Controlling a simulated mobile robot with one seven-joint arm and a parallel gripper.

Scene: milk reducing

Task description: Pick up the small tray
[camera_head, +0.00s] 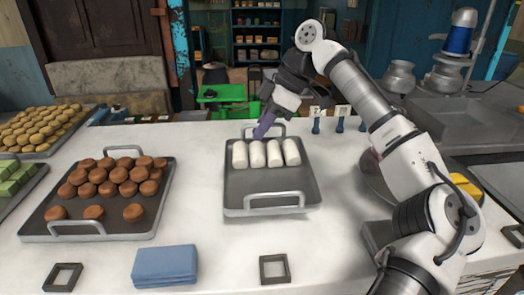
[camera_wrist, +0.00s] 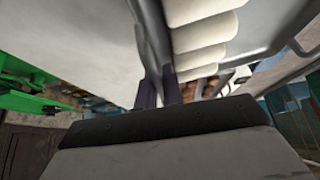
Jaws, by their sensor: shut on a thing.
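The small tray (camera_head: 270,188) is a grey metal tray with a loop handle at its near and far ends. It stands on the white counter, and several white rolls (camera_head: 257,155) lie in a row in its far half. My gripper (camera_head: 264,130) reaches down to the tray's far side, near the far handle, and its dark fingers are shut on the tray's edge there. In the wrist view the fingers (camera_wrist: 160,88) meet the tray's rim (camera_wrist: 152,35) beside the white rolls (camera_wrist: 200,35). The exact contact is partly hidden.
A larger tray (camera_head: 150,222) of brown round sweets stands to the left, with more trays beyond. A blue folded cloth (camera_head: 164,265) and dark square frames lie at the front. Small numbered tags (camera_head: 317,118) stand right of my gripper.

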